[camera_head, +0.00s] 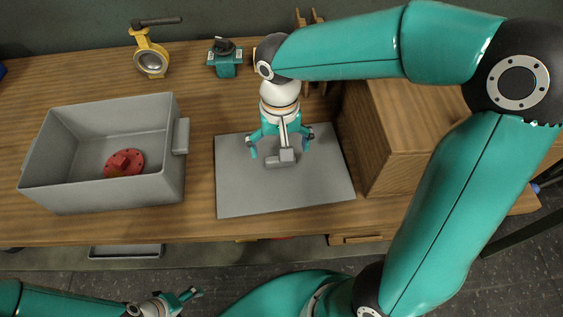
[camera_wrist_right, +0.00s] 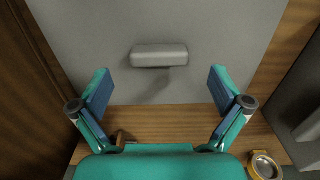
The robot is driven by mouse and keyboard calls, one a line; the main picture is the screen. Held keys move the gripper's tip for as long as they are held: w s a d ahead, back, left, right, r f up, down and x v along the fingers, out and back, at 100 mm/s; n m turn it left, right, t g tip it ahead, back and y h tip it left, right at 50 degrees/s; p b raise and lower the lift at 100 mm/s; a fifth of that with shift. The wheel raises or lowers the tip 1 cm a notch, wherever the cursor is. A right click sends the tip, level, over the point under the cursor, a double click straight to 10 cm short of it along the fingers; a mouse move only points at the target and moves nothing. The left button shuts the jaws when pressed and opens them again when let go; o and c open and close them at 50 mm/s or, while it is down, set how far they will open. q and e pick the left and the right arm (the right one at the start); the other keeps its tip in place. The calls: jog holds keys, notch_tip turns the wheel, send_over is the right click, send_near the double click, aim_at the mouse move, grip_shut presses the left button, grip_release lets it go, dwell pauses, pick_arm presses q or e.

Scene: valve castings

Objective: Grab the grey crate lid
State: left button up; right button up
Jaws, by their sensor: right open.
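The grey crate lid (camera_head: 240,190) lies flat on the wooden table, right of the open grey crate (camera_head: 62,197). Its raised bar handle (camera_head: 281,161) also shows in the right wrist view (camera_wrist_right: 160,56), on the lid (camera_wrist_right: 85,35). My right gripper (camera_head: 281,148) is over the far part of the lid, open and empty. In the right wrist view its fingers (camera_wrist_right: 160,85) are spread wider than the handle, which appears beyond the fingertips, between their lines. My left gripper (camera_head: 180,300) is low at the bottom edge, partly cut off, away from the lid.
A red round part (camera_head: 124,163) lies inside the crate. A yellow valve (camera_head: 151,55) and a teal valve body (camera_head: 225,58) stand at the back. A wooden box (camera_head: 395,140) stands close to the lid's right side. The table's front edge is just below the lid.

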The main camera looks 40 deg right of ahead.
notch_tip(320, 180, down, 4)
jog(key=shift+f, duration=0.2)
jog(key=shift+d, duration=0.1)
jog(key=shift+c, duration=0.2)
jog(key=c, duration=1.3)
